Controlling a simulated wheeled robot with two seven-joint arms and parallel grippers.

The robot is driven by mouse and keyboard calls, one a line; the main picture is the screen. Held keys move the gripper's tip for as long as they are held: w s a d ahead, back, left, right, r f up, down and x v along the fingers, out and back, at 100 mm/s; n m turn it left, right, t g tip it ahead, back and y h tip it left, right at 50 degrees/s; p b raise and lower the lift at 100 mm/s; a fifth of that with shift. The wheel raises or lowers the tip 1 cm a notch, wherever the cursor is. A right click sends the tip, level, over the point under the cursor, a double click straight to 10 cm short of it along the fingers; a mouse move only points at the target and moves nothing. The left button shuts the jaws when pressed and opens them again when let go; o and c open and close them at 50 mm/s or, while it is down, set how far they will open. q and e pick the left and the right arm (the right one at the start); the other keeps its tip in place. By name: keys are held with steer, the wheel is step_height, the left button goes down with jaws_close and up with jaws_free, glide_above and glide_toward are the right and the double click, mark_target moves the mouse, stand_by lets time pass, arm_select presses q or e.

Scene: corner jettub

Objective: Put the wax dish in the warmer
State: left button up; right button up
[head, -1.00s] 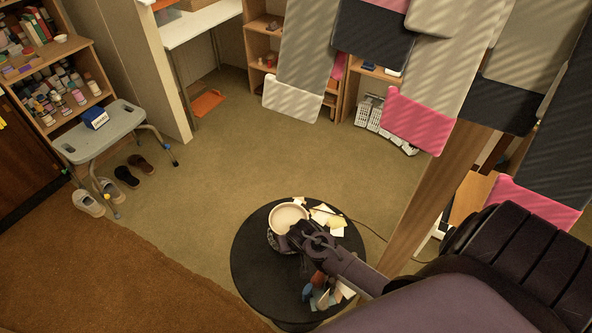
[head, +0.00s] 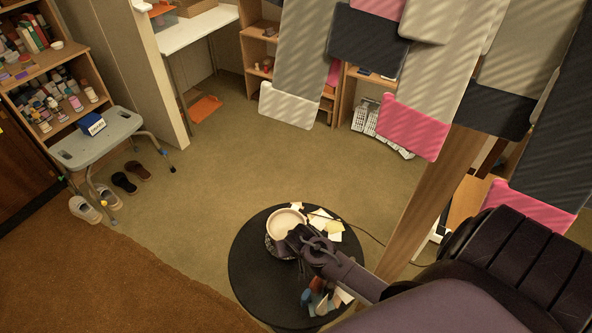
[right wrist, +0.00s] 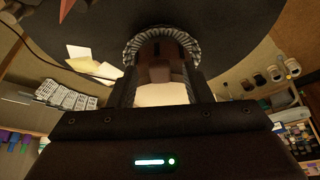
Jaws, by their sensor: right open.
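The wax dish (head: 286,221) is a round cream bowl near the far left side of the black round table. Beneath it shows part of a dark patterned base (head: 270,246), which looks like the warmer. The dish sits over this base; I cannot tell how well it is seated. My right gripper (head: 291,240) is open at the dish's near side and hides part of both. In the right wrist view, a cream surface (right wrist: 162,94) shows between the fingers, with a ruffled patterned rim (right wrist: 133,47) beyond. I cannot tell whether the fingers touch the dish. My left gripper is out of view.
The round black table (head: 252,290) also holds pale papers (head: 326,222) and several small coloured pieces (head: 322,300). A wooden post (head: 425,215) and hanging panels (head: 412,128) stand to the right. A grey stool (head: 95,143) is far left.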

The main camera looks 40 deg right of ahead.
steer(key=v, duration=1.1)
steer(key=shift+s, duration=0.15)
